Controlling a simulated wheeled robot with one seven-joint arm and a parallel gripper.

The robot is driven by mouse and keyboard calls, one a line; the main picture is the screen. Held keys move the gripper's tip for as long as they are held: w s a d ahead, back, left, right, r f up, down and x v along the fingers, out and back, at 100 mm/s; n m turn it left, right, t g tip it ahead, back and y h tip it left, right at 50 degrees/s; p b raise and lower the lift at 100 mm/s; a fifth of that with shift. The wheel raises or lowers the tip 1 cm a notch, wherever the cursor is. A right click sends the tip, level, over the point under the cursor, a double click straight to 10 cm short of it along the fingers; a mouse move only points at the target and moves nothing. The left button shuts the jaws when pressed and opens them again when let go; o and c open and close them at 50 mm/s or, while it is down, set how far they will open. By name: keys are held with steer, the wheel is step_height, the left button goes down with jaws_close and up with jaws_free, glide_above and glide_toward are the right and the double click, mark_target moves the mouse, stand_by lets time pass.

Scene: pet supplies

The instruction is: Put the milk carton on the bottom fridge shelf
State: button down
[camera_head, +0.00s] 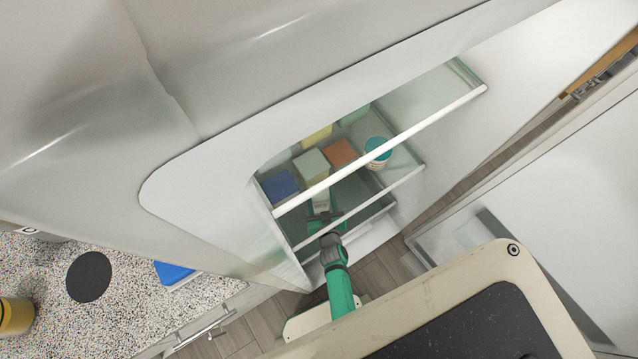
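The fridge (220,170) is open, seen steeply from above. A pale box-shaped carton (312,163), likely the milk carton, stands inside among other items, seen through glass. My green arm reaches in low at the front. My gripper (320,218) is inside the fridge, just in front of the carton's pale lower part. The glass and a shelf edge cover the fingers, so I cannot tell whether they touch or grip it. The lowest shelf (352,192) shows as a dark surface around my gripper. Whether the carton rests on it is unclear.
A blue box (279,187), an orange box (341,153), a yellow item (317,137) and a white tub with a teal lid (378,153) stand around the carton. White-edged glass shelves (390,146) cross above my gripper. A speckled counter (120,300) is at lower left.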

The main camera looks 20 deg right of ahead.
steer(key=shift+w+f, duration=0.2)
steer(key=shift+w, duration=0.2)
steer(key=shift+f, duration=2.9)
steer(key=shift+w+f, duration=0.25)
steer(key=shift+f, duration=0.2)
steer(key=c, duration=0.7)
jaws_free()
steer(key=shift+s+f, duration=0.1)
steer(key=shift+s, duration=0.05)
steer(key=shift+a, duration=0.1)
steer(key=v, duration=1.2)
steer(key=shift+r, duration=0.25)
